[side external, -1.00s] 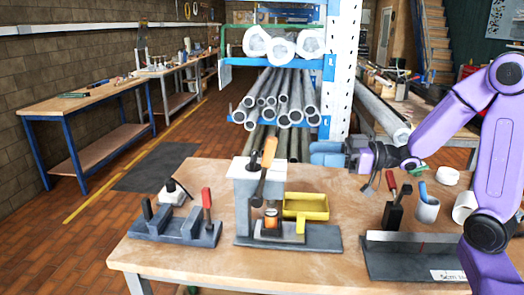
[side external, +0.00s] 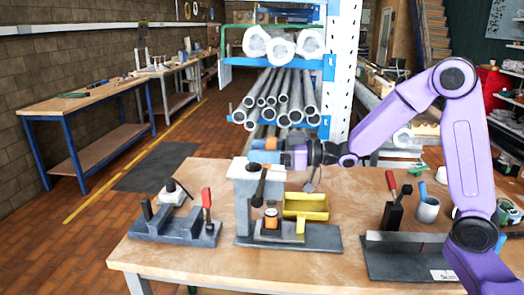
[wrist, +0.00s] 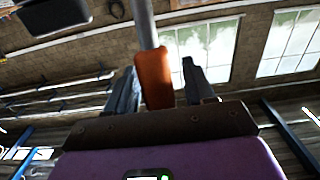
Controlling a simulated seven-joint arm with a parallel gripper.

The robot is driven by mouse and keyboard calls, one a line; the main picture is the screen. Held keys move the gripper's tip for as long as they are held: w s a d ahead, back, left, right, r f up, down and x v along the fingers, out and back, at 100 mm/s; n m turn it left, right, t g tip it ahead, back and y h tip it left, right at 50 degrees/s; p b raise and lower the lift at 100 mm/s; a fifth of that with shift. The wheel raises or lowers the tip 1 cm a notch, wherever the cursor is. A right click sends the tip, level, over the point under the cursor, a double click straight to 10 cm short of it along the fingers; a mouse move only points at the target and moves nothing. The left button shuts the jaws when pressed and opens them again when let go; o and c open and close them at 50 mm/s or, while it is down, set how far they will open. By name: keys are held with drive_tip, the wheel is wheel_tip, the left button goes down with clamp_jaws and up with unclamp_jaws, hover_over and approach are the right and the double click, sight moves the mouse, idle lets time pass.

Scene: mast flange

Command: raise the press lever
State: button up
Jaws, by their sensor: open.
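The press (side external: 244,208) is a grey column on a dark base plate in the middle of the bench. Its lever (side external: 259,188) has a dark shaft rising steeply to an orange handle (wrist: 154,78). In the side view my gripper (side external: 263,152) is level with the handle, at the column's top, and hides most of it. In the wrist view the orange handle stands between my two open fingers, with the grey shaft running beyond it. I cannot tell whether either finger touches it.
A yellow tray (side external: 306,206) and a small orange-banded cylinder (side external: 270,218) are at the press base. A dark fixture with a red handle (side external: 206,198) stands left. A cup (side external: 428,210), a red-handled tool (side external: 391,184) and a dark angled plate (side external: 405,262) are on the right.

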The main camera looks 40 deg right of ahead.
clamp_jaws()
drive_tip(key=shift+w+a+f+g+h, duration=0.25)
drive_tip(key=shift+w+a+g+h, duration=0.6)
drive_tip(key=shift+w+a, duration=0.15)
drive_tip(key=shift+w+a+f+g+h, duration=0.2)
drive_tip(key=shift+w+a+g+h, duration=0.7)
drive_tip(key=shift+a, duration=0.15)
unclamp_jaws()
drive_tip(key=shift+w, duration=0.1)
